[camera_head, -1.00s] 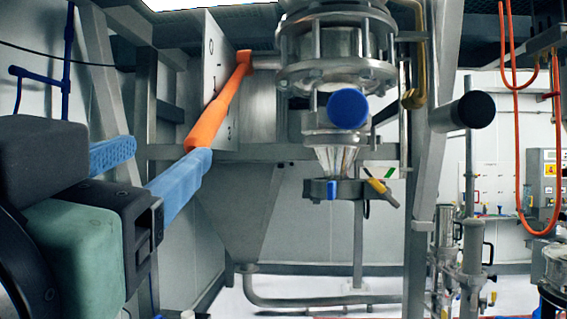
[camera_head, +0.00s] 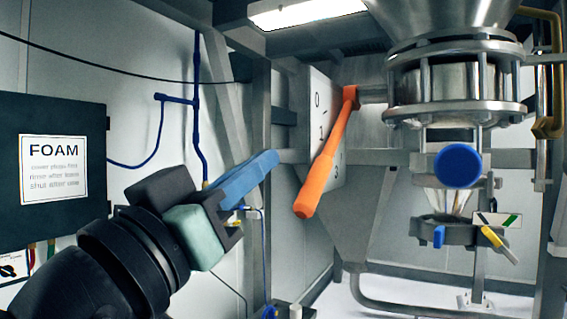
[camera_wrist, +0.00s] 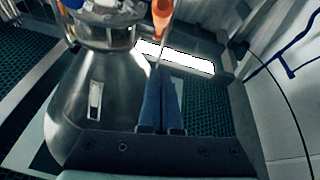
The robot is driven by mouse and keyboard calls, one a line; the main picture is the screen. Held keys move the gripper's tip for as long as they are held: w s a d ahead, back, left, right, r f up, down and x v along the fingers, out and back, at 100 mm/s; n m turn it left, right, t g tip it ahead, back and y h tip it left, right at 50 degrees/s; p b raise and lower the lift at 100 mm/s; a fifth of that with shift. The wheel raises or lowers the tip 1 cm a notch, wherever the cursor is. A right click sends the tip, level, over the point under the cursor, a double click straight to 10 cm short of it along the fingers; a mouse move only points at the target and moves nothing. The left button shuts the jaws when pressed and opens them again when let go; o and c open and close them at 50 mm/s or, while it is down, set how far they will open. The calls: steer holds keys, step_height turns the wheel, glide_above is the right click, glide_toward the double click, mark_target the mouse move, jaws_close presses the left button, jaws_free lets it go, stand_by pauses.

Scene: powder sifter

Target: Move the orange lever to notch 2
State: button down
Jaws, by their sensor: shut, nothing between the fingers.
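The orange lever (camera_head: 326,160) slants down and to the left from its pivot at the upper right, in front of a pale number plate (camera_head: 319,88). The numerals 0, 1 and 3 show on the plate; the lever crosses between 1 and 3, and no 2 is visible. My gripper (camera_head: 275,157) has blue fingers pressed together, empty, to the left of the lever and apart from it in the head view. In the wrist view my shut fingers (camera_wrist: 160,72) point up the picture, with part of the orange lever (camera_wrist: 162,14) beyond their tips.
The metal sifter (camera_head: 455,85) with a round blue knob (camera_head: 458,166) stands right of the lever. A dark FOAM box (camera_head: 52,165) hangs on the left wall. Blue pipes (camera_head: 198,110) and frame posts stand behind my gripper.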

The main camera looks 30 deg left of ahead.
mark_target(296, 201)
steer(key=w, duration=0.2)
steer(key=w+d+f, duration=0.1)
steer(key=w, duration=0.1)
steer(key=w+b, duration=0.1)
steer(key=w, duration=0.1)
steer(key=shift+w+d+f, duration=0.2)
steer(key=shift+d, duration=0.1)
steer(key=shift+w+f, duration=0.1)
steer(key=shift+f, duration=0.15)
steer(key=w+f+b, duration=0.6)
steer(key=f+b, duration=0.1)
steer(key=shift+w+f, duration=0.25)
steer(key=shift+w, duration=0.15)
